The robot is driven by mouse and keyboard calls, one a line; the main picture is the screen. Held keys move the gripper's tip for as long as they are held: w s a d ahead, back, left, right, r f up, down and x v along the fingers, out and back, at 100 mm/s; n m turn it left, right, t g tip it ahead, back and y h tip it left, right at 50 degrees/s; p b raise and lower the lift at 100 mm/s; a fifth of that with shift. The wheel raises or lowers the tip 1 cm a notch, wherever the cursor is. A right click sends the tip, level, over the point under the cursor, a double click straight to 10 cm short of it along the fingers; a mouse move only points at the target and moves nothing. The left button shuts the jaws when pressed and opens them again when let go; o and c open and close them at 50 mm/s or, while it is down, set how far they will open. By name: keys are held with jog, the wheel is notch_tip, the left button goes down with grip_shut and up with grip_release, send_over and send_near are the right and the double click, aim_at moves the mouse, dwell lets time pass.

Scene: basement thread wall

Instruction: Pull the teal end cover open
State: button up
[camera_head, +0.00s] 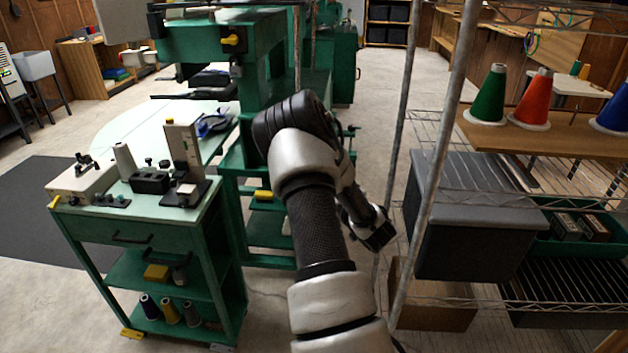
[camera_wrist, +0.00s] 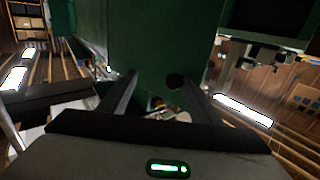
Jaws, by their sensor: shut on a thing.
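The teal end cover (camera_wrist: 145,40) fills the upper middle of the wrist view as a dark green flat panel. A dark round spot (camera_wrist: 175,80) shows on it near the right finger. My gripper (camera_wrist: 155,85) reaches up to the panel, with its two dark fingers on either side of the panel's lower part. It is shut on the cover, but the exact contact is too dark to make out. In the head view my gripper (camera_head: 374,232) is low, right of the green machine (camera_head: 262,60); my arm hides much of the machine's near end.
A wire rack with a grey bin (camera_head: 460,215) and thread cones (camera_head: 487,97) stands close on the right, its post (camera_head: 430,200) near my gripper. A green cart (camera_head: 150,230) with small tools stands at left. Floor shows between machine and rack.

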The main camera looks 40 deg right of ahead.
jog(key=shift+s+d+r+h, duration=0.1)
jog(key=shift+d+r+h, duration=0.2)
jog(key=shift+d, duration=0.25)
jog(key=s+a, duration=0.2)
jog(key=s, duration=1.5)
jog(key=shift+f+p, duration=0.25)
jog(key=shift+p, duration=0.1)
jog(key=shift+s, duration=0.1)
jog(key=w+a+r+n+g+p, duration=0.1)
jog(key=w+a+r+g+p, duration=0.15)
jog(key=w+r, duration=0.5)
jog(key=w+a+r+g+h, duration=0.2)
jog(key=w+a+r+g, duration=0.1)
jog(key=a+r, duration=0.3)
jog(key=s+a+r+g+y+b, duration=0.1)
jog(key=s+a+r+g+y, duration=0.15)
jog(key=s+a, duration=0.85)
jog(key=s+a+r+g+y+b, duration=0.15)
jog(key=s+a+g, duration=0.25)
jog(key=s+a, duration=0.7)
notch_tip(320, 180, up, 19)
jog(key=a+p, duration=0.1)
jog(key=p, duration=1.8)
